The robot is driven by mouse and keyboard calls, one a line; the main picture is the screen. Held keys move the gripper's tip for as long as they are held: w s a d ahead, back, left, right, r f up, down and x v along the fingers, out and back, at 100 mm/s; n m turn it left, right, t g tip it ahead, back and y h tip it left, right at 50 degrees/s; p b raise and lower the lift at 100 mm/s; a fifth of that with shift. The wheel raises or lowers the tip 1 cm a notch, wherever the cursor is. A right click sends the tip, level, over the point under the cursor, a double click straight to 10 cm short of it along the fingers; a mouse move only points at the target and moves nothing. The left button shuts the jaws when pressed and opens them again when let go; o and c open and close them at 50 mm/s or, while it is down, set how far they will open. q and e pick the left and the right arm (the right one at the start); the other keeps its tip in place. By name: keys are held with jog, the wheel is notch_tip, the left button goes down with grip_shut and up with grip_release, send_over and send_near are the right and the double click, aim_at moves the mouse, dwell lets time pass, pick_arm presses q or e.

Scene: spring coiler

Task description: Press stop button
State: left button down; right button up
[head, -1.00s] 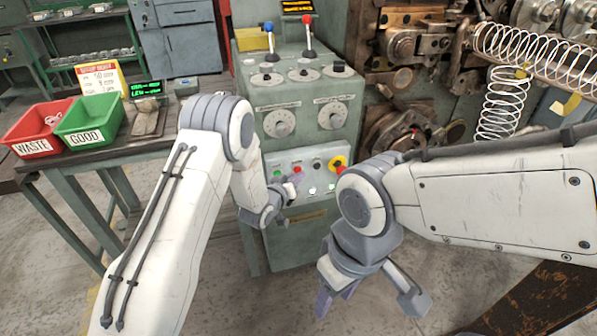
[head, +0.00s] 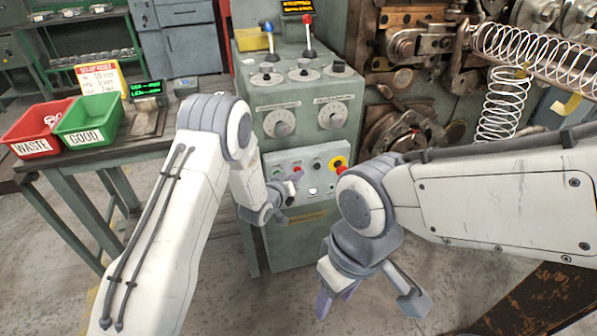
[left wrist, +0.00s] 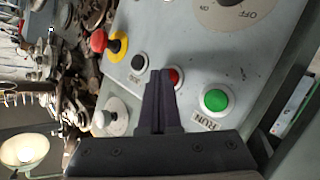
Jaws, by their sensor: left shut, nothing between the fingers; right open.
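The red stop button (left wrist: 174,75) is on the machine's sloped control panel, partly hidden behind my left fingertips in the left wrist view. In the head view the red button (head: 297,170) shows just above the fingertips. My left gripper (head: 297,178) is shut and empty, its tips (left wrist: 160,75) at the red button; I cannot tell whether they touch it. A green RUN button (left wrist: 215,100) sits beside it. My right gripper (head: 365,300) is open and empty, low in front of the machine.
Knobs (head: 280,123) and two levers (head: 308,38) are above. A bench with red (head: 36,146) and green bins (head: 90,139) stands left.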

dwell(0.4)
pick_arm(q)
jog(key=shift+s+d, duration=0.25)
jog(key=shift+s, duration=0.45)
jog(key=s, duration=0.1)
jog(key=s+d, duration=0.1)
jog(key=s, duration=0.2)
jog(key=shift+s+d, duration=0.25)
jog(key=shift+s, duration=0.15)
dwell(0.5)
